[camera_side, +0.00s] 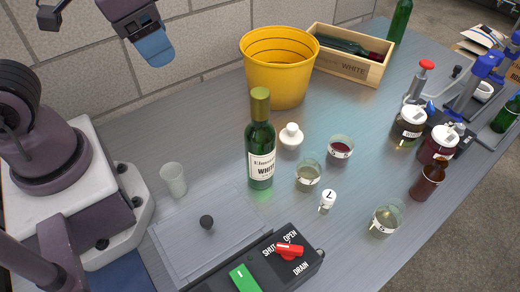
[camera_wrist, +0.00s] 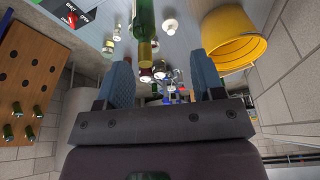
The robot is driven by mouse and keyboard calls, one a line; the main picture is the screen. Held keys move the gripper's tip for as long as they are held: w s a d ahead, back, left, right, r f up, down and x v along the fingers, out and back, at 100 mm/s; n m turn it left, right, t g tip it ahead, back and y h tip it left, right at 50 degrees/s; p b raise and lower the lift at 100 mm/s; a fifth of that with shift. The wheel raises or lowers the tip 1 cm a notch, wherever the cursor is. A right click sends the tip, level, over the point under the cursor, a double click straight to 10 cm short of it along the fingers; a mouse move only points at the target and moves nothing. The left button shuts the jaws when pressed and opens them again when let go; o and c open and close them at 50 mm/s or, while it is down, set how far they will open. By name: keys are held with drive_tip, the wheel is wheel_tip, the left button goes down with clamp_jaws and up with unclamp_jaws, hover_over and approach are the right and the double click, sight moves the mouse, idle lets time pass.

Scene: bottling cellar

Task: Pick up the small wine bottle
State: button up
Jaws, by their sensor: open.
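A green wine bottle (camera_side: 261,150) with an olive-gold cap and a white label reading WHITE stands upright in the middle of the bench. Its body and capped neck also show in the wrist view (camera_wrist: 144,20), at the top between my fingers. My gripper (camera_side: 154,46) is at the upper left of the side view, near the wall, higher than the bottle and apart from it. In the wrist view my gripper (camera_wrist: 160,62) has its two blue fingers spread wide, with nothing held. In the side view one finger hides the other.
A yellow bucket (camera_side: 272,85) and a wooden crate (camera_side: 345,67) stand behind the bottle. A white stopper (camera_side: 291,136), glasses (camera_side: 308,176) and a frosted cup (camera_side: 173,180) surround it. A brown bottle (camera_side: 426,181) and jars are right. A valve box (camera_side: 262,267) is in front.

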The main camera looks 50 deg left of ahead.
drive_tip(key=w+d+f+m+g+y, duration=0.1)
drive_tip(key=d+f+m+g+y, duration=0.35)
drive_tip(key=d+f+m, duration=0.25)
drive_tip(key=m+t+y, duration=1.1)
drive_tip(key=m, duration=0.4)
approach(260, 91)
drive_tip(key=x, duration=0.4)
drive_tip(key=shift+w+a+f, duration=0.3)
drive_tip(key=shift+f, duration=0.05)
drive_tip(key=shift+x, duration=3.25)
drive_tip(key=shift+f, duration=0.15)
clamp_jaws()
